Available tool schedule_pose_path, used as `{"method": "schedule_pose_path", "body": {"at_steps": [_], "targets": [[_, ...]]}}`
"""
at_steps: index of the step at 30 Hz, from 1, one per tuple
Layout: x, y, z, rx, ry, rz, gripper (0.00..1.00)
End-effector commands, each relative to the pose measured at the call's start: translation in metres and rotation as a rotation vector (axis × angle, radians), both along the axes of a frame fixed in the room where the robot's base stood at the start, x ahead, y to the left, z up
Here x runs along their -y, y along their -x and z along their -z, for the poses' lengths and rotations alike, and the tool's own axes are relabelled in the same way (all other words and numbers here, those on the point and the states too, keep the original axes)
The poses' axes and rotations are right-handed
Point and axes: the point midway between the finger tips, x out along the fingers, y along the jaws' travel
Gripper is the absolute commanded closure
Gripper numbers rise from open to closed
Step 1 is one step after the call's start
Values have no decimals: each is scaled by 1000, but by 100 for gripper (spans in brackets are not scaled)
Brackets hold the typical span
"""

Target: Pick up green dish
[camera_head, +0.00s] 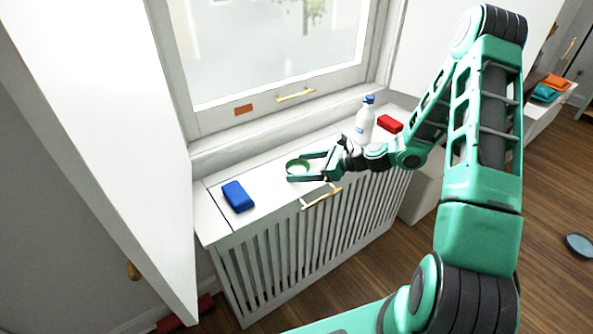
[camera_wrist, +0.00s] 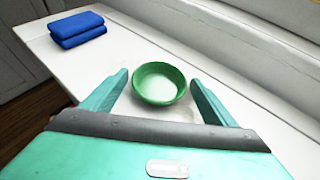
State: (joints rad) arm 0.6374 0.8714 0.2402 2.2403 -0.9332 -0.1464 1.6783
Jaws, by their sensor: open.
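The green dish (camera_head: 298,168) is a small round bowl with a pale inside, resting on the white radiator cover below the window. In the wrist view the dish (camera_wrist: 160,84) sits upright just ahead of and between the tips of my gripper (camera_wrist: 160,92). My gripper (camera_head: 291,168) is open, one finger on each side of the dish in the head view. The fingers look apart from the dish, with nothing held. How high the fingers are over the surface is hard to tell.
The white cover top (camera_head: 262,208) also holds a folded blue cloth (camera_head: 238,196), a bottle with a blue cap (camera_head: 365,121) and a red item (camera_head: 390,123). The blue cloth (camera_wrist: 77,29) shows at upper left in the wrist view. The window sill rises behind.

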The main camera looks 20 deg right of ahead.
Motion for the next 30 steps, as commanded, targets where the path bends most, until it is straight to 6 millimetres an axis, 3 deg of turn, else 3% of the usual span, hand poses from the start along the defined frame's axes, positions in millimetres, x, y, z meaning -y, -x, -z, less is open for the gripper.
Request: {"method": "schedule_pose_path", "body": {"at_steps": [5, 10, 22, 30], "targets": [[0, 0, 0, -1, 1, 0, 22], [0, 0, 0, -1, 1, 0, 61], [0, 0, -4, 1, 1, 0, 61], [0, 0, -30, 4, 3, 0, 61]]}}
